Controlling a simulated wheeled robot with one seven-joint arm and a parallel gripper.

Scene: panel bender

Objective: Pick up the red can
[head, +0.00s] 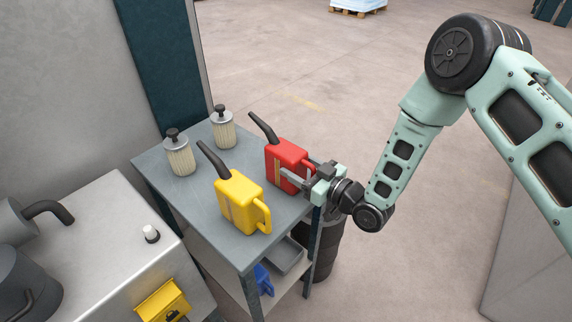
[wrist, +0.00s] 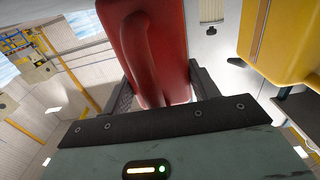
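The red can (head: 286,158) stands upright on the grey table top, with a dark spout rising to its upper left. My gripper (head: 300,174) is at the can's right side, with one finger along its near face and the other behind it. In the wrist view the red can (wrist: 160,50) and its handle fill the space between my fingers (wrist: 165,90). I see no gap between the fingers and the can's sides, so the gripper looks shut on it. The can's underside is hidden in the head view.
A yellow can (head: 240,202) stands close by on the table (head: 195,212), to the left and nearer. Two pale filters (head: 180,158) stand behind it. A grey tray (head: 288,258) and a blue object (head: 262,279) are on the lower shelf. Open floor lies to the right.

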